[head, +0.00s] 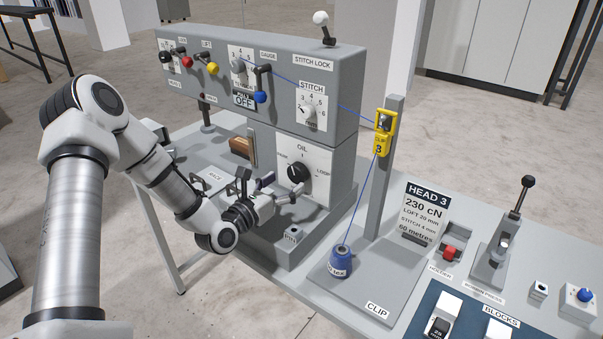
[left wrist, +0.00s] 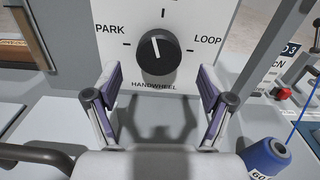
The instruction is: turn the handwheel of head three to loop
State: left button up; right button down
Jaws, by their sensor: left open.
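The handwheel is a round black knob (head: 297,173) on a white plate on the front of the grey machine head. In the left wrist view the handwheel (left wrist: 158,52) sits between PARK on the left and LOOP on the right; its white pointer line points about straight up, at the middle mark. My left gripper (head: 284,188) is open and empty in front of the plate. In the left wrist view its two fingers (left wrist: 160,85) are spread to either side below the knob, apart from it. My right gripper is not in view.
A HEAD 3 card (head: 426,207) stands right of the machine. A blue thread cone (head: 340,261) stands on the CLIP plate, its thread rising to a yellow clip (head: 384,133) on a grey post. Levers with coloured knobs and a STITCH dial (head: 308,112) are above the handwheel.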

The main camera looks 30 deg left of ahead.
aim_at(295, 176)
pick_arm(q)
jog(key=w, duration=0.5)
jog(key=shift+d+p, duration=0.1)
jog(key=shift+p, duration=0.3)
jog(key=c, duration=1.2)
jog(key=shift+o, duration=0.2)
jog(key=m+b, duration=0.3)
jog(key=m, duration=0.1)
jog(key=shift+f+m+b, duration=0.15)
jog(key=shift+m+b, duration=0.15)
jog(key=shift+b, duration=0.05)
jog(key=m+b, duration=0.2)
jog(key=m, duration=0.3)
jog(key=shift+m+b, duration=0.3)
jog(key=shift+b, duration=0.1)
jog(key=m+b, duration=0.1)
jog(key=m, duration=0.4)
jog(key=shift+b, duration=0.4)
jog(key=m+b, duration=0.1)
jog(key=m, duration=0.5)
jog(key=shift+m, duration=0.4)
